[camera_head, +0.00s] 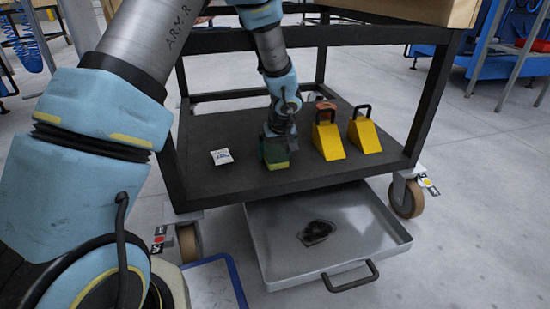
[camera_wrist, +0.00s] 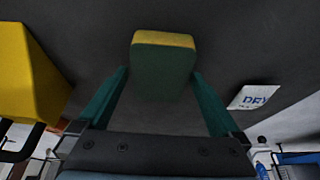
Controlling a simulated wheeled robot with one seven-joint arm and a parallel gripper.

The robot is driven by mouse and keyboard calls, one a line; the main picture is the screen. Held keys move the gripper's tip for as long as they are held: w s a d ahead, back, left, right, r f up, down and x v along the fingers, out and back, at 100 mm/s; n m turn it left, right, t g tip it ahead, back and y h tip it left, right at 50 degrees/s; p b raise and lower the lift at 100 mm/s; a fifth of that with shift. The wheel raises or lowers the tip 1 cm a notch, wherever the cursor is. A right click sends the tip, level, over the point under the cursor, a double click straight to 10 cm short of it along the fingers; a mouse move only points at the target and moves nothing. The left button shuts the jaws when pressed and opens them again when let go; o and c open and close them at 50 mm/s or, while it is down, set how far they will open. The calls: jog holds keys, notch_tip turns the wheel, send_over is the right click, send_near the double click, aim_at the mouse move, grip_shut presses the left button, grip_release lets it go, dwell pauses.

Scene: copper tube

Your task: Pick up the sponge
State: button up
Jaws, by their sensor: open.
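The sponge is a block with a dark green face and a yellow side. In the wrist view the sponge (camera_wrist: 163,58) is straight ahead, centred between the teal fingers of my gripper (camera_wrist: 160,73). The fingers are spread, with a narrow gap showing on each side of its near end; its far end lies beyond the tips. In the head view my gripper (camera_head: 275,145) points down over the cart's lower shelf, and the sponge (camera_head: 278,166) shows at its fingers. The fingers partly hide it there.
Two yellow wedges with black handles (camera_head: 328,140) (camera_head: 364,134) stand right of the gripper on the dark shelf (camera_head: 235,180). A white "DRY" packet (camera_head: 221,157) lies to the left. Black cart posts frame the shelf. A metal tray (camera_head: 350,235) with a dark stain sits below.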

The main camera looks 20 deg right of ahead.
aim_at(275, 151)
jog(key=c, duration=1.2)
jog(key=shift+o, duration=0.2)
jog(key=shift+r, duration=0.1)
jog(key=shift+r+p, duration=0.35)
jog(key=shift+p, duration=0.4)
jog(key=p+v, duration=0.2)
jog(key=v, duration=0.1)
jog(key=shift+w+r, duration=0.1)
jog(key=shift+r, duration=0.15)
jog(key=s+a+b, duration=0.2)
jog(key=s, duration=1.5)
jog(key=shift+f, duration=0.1)
